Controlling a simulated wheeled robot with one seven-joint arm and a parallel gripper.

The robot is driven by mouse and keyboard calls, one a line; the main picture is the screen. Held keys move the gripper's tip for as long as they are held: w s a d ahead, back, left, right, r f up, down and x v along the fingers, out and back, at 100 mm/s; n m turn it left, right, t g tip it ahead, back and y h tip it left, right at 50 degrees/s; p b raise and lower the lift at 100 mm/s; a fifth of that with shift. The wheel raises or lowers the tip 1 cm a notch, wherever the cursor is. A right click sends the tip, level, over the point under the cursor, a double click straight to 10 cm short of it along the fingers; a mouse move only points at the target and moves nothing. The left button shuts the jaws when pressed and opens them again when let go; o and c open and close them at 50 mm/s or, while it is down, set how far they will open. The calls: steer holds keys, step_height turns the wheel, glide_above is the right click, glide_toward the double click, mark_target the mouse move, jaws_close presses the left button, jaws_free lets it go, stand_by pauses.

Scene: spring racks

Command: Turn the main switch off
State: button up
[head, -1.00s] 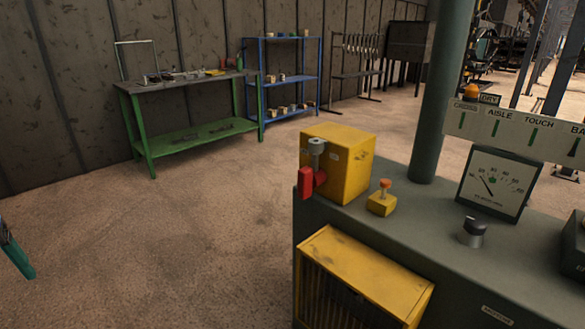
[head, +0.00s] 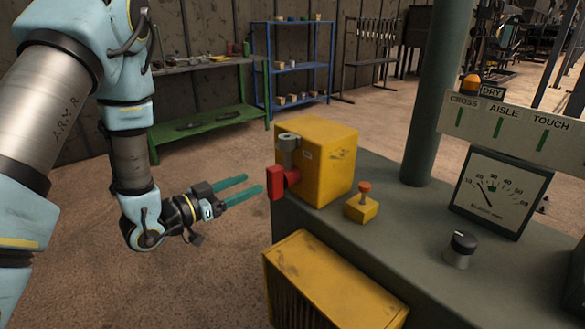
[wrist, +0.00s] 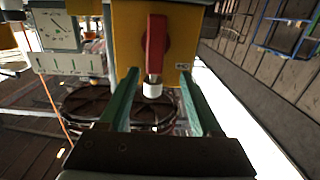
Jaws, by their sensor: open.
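The main switch is a yellow box (head: 325,165) on a grey console, with a red handle (head: 275,184) on its left face and a grey cylindrical knob (head: 288,143) above the handle. My gripper (head: 254,184) is open, its teal fingers pointing right at the handle and just short of it. The wrist view, which is upside down, shows the red handle (wrist: 156,42) standing vertical on the yellow face (wrist: 127,35). There the pale knob end (wrist: 152,89) lies between the lines of the two open fingers (wrist: 159,76). I cannot see contact.
A yellow-and-red push button (head: 361,207), a black knob (head: 461,248) and a gauge (head: 492,193) sit on the console beside the box. A green post (head: 432,95) rises behind. A yellow vented cover (head: 335,285) juts out below. The floor at left is open.

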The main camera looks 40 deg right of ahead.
mark_target(283, 171)
steer(key=shift+s+d+r+g, duration=0.15)
steer(key=shift+s+d+g, duration=0.15)
steer(key=shift+s+d, duration=0.25)
steer(key=d+p, duration=0.3)
steer(key=d, duration=0.7)
steer(key=shift+s, duration=0.1)
jaws_close()
